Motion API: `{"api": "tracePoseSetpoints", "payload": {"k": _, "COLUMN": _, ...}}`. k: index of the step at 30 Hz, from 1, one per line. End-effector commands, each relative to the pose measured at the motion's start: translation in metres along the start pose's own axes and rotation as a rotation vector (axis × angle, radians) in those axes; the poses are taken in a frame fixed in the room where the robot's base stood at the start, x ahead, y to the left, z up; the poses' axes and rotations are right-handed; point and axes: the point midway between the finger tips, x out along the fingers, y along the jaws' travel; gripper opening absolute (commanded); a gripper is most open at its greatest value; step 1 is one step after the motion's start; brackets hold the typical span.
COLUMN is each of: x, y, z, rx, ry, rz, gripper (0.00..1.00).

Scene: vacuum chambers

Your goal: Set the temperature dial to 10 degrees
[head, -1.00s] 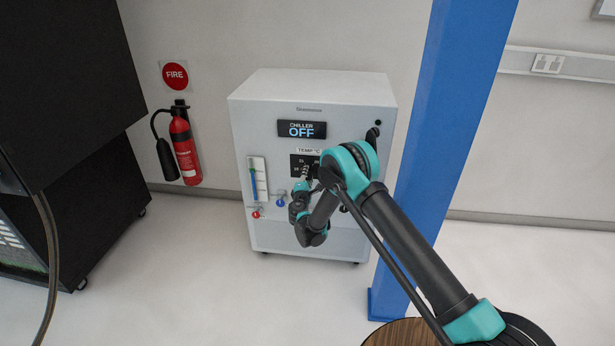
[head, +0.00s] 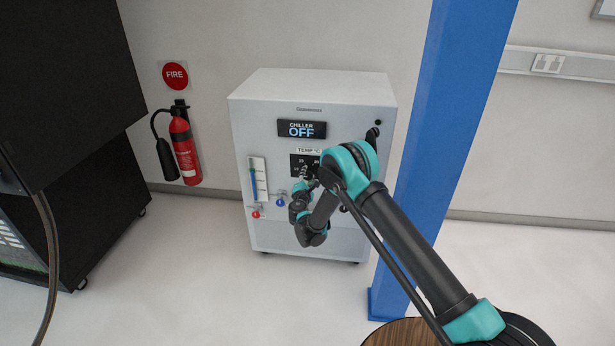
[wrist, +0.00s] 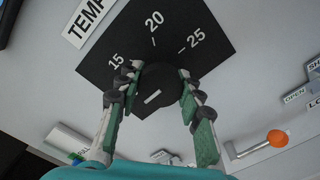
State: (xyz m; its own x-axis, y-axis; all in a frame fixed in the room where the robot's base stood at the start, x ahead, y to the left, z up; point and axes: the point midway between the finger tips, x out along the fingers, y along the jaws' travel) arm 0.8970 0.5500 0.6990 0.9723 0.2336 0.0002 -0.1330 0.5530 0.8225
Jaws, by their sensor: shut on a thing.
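The temperature dial is a round black knob (wrist: 163,86) on a black plate (wrist: 188,30) marked 15, 20 and 25 in the wrist view. A short white line shows on the knob's face; I cannot tell which number it points to. The 10 mark cannot be made out there. My gripper (wrist: 160,78) is shut on the knob, with one finger on each side. In the head view my gripper (head: 304,176) is at the dial plate (head: 296,158) under the "TEMP °C" label and partly hides it. The chiller display (head: 302,129) reads "CHILLER OFF".
The white chiller (head: 320,90) stands against the wall, beside a blue pillar (head: 440,130). Red (head: 256,214) and blue (head: 281,202) valves sit low on its front. An orange-tipped lever (wrist: 278,138) is right of the dial. A fire extinguisher (head: 184,145) hangs at left.

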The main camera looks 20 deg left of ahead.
Motion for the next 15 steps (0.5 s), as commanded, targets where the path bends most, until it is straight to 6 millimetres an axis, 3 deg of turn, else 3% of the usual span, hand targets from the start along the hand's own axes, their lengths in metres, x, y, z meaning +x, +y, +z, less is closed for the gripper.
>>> {"api": "tracePoseSetpoints", "payload": {"k": 1, "x": -0.0018, "y": -0.0002, "z": -0.0020, "rx": 0.001, "ry": 0.003, "rz": 0.001, "gripper": 0.07}}
{"api": "tracePoseSetpoints", "payload": {"k": 2, "x": -0.0018, "y": -0.0002, "z": -0.0020, "rx": 0.001, "ry": 0.003, "rz": 0.000, "gripper": 0.37}}
{"api": "tracePoseSetpoints", "payload": {"k": 6, "x": -0.0016, "y": 0.0000, "z": -0.0018, "rx": 0.001, "ry": 0.003, "rz": 0.001, "gripper": 0.55}}
{"api": "tracePoseSetpoints", "payload": {"k": 15, "x": -0.0010, "y": 0.0000, "z": -0.0007, "rx": 0.001, "ry": 0.001, "rz": 0.000, "gripper": 0.58}}
